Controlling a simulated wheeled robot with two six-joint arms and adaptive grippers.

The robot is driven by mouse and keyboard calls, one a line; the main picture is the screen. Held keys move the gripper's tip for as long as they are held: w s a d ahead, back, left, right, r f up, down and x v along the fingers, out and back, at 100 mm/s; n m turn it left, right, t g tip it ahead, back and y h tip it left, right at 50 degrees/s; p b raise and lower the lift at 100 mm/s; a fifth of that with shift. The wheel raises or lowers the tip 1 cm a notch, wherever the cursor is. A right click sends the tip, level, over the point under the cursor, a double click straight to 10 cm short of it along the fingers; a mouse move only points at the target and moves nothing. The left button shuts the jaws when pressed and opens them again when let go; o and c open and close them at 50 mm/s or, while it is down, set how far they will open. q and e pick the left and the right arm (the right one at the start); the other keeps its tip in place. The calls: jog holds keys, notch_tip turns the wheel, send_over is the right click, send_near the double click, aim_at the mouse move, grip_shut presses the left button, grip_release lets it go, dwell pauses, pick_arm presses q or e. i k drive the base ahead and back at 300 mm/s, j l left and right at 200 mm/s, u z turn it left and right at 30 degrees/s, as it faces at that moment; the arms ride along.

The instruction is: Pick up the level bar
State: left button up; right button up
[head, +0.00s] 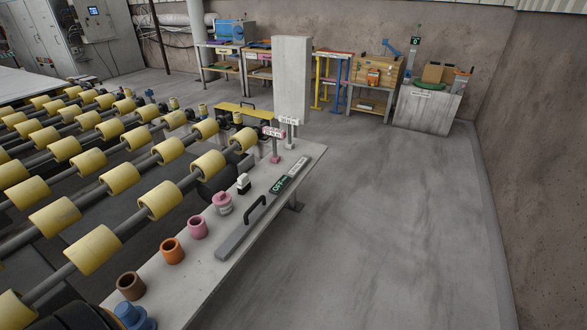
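The level bar (236,238) is a long, thin grey bar with a black arched handle (257,210) near its front end. A dark panel with green lettering (279,185) sits farther along it. It lies along the right side of a pale stone slab (205,278), running from lower left to upper right. Neither of my grippers can be made out in the head view. Nothing is seen holding the bar.
Yellow rollers (160,200) flank the slab's left. Open grey floor (380,230) lies right.

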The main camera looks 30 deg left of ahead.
aim_at(254, 215)
jog(key=i+l+z, duration=0.15)
jog(key=i, duration=0.5)
jog(key=i+z, duration=0.2)
jog(key=i, duration=0.5)
jog(key=i+j+z, duration=0.15)
jog(key=i, duration=0.5)
jog(key=i+j+z, duration=0.15)
jog(key=i, duration=0.5)
